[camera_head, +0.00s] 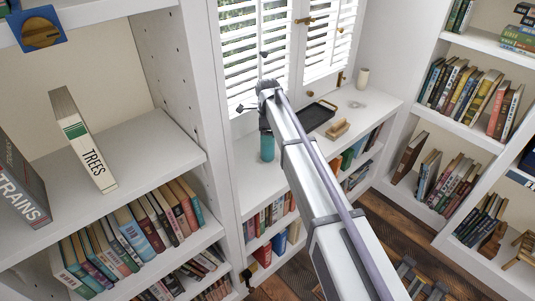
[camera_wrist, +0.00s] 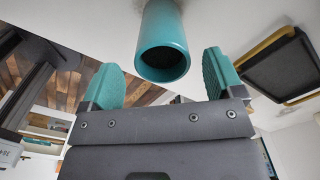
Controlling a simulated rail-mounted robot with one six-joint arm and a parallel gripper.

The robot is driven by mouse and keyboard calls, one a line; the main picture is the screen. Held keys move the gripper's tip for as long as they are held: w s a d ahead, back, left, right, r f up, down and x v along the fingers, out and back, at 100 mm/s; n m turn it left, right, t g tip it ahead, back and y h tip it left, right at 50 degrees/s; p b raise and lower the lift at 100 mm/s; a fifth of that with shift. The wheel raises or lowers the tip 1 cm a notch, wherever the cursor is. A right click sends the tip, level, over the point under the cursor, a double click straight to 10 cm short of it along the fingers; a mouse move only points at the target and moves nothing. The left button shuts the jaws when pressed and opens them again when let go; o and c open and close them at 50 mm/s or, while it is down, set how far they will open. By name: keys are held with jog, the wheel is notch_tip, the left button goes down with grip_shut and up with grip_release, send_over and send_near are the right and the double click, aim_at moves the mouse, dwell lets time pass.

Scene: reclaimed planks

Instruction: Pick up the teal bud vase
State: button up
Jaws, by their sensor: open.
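The teal bud vase (camera_head: 267,149) stands on the white window-seat top below the shutters, just under the end of my arm in the head view. In the wrist view the teal bud vase (camera_wrist: 163,45) shows at the top middle, its round open mouth facing the camera. My gripper (camera_wrist: 161,72) is open, with one teal-padded finger on either side of the vase's mouth. Gaps show between the vase and both fingers, and nothing is held. In the head view the arm's end hides part of the vase's surroundings.
A black tray (camera_head: 317,116) and a small wooden object (camera_head: 338,128) lie on the white top to the right. A tall white bookcase (camera_head: 224,160) rises close on the left.

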aim_at(267, 153)
notch_tip(267, 153, down, 5)
jog(key=b, duration=0.5)
jog(key=shift+w+f, duration=0.15)
jog(key=shift+r, duration=0.2)
jog(key=c, duration=1.1)
